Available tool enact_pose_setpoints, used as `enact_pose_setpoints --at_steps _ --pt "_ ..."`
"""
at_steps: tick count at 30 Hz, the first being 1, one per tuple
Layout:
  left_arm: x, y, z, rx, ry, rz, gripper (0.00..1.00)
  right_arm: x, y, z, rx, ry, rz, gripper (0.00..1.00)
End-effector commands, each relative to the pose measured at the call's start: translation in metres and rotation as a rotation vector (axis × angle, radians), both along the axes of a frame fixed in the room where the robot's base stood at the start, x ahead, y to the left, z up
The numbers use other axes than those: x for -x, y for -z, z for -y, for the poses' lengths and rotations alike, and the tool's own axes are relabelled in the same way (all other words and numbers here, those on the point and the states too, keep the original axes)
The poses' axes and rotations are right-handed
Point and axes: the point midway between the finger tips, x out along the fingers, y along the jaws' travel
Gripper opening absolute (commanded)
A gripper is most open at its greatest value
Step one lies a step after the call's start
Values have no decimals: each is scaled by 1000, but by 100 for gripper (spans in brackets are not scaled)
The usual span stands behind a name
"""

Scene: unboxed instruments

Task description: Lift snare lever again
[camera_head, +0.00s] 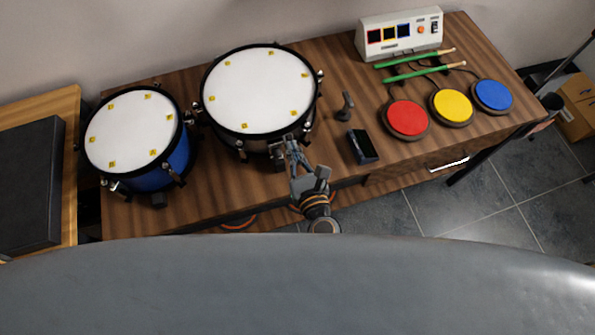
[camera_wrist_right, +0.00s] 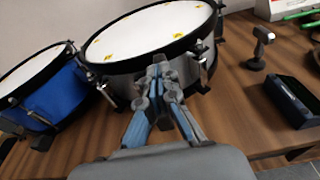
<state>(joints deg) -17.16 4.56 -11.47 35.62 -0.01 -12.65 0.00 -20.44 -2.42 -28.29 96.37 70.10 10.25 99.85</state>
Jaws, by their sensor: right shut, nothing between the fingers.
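The larger drum (camera_head: 258,90), with a white head and black rim, stands at the middle left of the wooden table. It also shows in the right wrist view (camera_wrist_right: 150,35). My right gripper (camera_head: 281,147) is at the front side of this drum, just below its rim. In the right wrist view its fingertips (camera_wrist_right: 158,68) are together in front of the drum's shell, with nothing seen between them. The snare lever is not clearly visible; the gripper covers that part of the drum. I cannot tell whether the fingertips touch it. My left gripper is not in view.
A blue drum (camera_head: 133,135) stands to the left. A small dark stand (camera_head: 346,106) and a dark box (camera_head: 362,146) are to the right. Red (camera_head: 406,118), yellow (camera_head: 452,106) and blue (camera_head: 492,95) pads, green sticks (camera_head: 408,60) and a white console (camera_head: 399,34) lie farther right.

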Motion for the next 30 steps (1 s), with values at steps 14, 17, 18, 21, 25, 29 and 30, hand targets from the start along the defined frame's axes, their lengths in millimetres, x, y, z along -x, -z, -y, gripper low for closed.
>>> enact_pose_setpoints --at_steps 14,17,18,21,25,29,30 --pt "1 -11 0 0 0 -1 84 -19 -14 -6 -1 1 1 0" --pt "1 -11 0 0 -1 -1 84 -21 -15 -6 -1 1 0 0" --pt "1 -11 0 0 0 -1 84 -21 -15 -7 -1 1 0 0" --pt "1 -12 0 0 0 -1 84 -22 -15 -7 -1 1 0 0" --pt "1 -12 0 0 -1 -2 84 -22 -16 -7 -1 0 1 0" --pt "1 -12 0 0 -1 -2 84 -22 -16 -7 -1 1 2 0" --pt "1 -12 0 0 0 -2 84 -22 -16 -7 -1 1 2 0"
